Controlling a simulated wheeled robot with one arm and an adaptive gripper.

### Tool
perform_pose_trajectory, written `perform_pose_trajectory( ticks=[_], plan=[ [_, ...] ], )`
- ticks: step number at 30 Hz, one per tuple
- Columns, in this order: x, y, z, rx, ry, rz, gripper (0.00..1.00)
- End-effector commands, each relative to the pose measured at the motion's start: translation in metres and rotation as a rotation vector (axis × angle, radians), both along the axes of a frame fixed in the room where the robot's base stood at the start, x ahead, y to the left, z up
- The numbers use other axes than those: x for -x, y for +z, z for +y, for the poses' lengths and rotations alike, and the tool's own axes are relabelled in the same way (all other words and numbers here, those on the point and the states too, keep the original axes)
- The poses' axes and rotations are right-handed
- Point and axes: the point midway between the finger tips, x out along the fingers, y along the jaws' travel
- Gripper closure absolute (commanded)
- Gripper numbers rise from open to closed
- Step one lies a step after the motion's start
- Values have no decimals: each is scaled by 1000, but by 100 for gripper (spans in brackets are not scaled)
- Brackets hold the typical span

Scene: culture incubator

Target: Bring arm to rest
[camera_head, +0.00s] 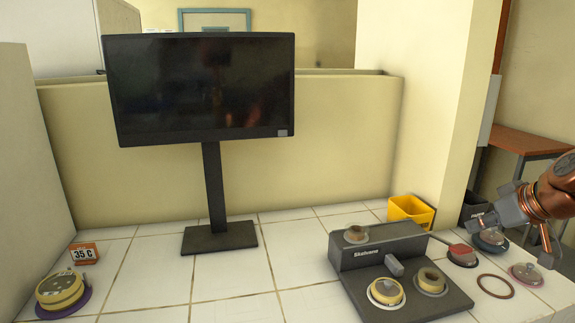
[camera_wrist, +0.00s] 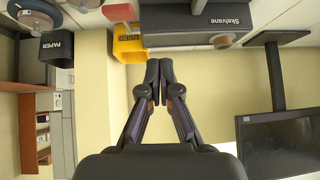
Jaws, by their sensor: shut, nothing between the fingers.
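My gripper (camera_wrist: 154,78) is shut and empty, its two dark fingers touching at the tips in the wrist view. In the head view my copper-and-grey arm end is at the right edge, raised above the right end of the tiled bench. The wrist view looks across the scene upside down, with the fingers in front of the pale wall and short of the yellow bin. Nothing is held.
A dark Skelvane device (camera_head: 384,250) with round dishes stands below-left of my gripper. A yellow bin (camera_head: 411,211), a black paper bin (camera_wrist: 57,48) and several small round items are near. A monitor (camera_head: 200,85) stands left. The middle bench is clear.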

Motion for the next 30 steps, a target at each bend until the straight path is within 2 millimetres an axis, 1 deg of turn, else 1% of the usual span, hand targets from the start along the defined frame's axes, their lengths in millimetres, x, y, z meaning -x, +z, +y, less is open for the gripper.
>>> perform_pose_trajectory(
  ticks=[1,5,6,8,9,11,12,14,15,18,21,27,30],
  plan=[
    [0,-4,19,-4,21,26,100],
    [7,-24,74,-28,69,122,100],
    [12,-32,92,-32,81,159,100],
    [23,-46,123,-40,100,223,100],
    [32,-55,142,-41,110,269,100],
    [50,-73,170,-40,119,347,100],
    [63,-84,187,-37,121,399,100],
    [87,-102,209,-27,116,479,100],
    [103,-113,221,-19,109,531,100],
    [145,-139,242,8,76,654,100],
    [180,-158,251,34,34,743,100],
    [230,-182,255,82,-45,863,100],
    [251,-190,254,103,-83,905,100]
  ],
)
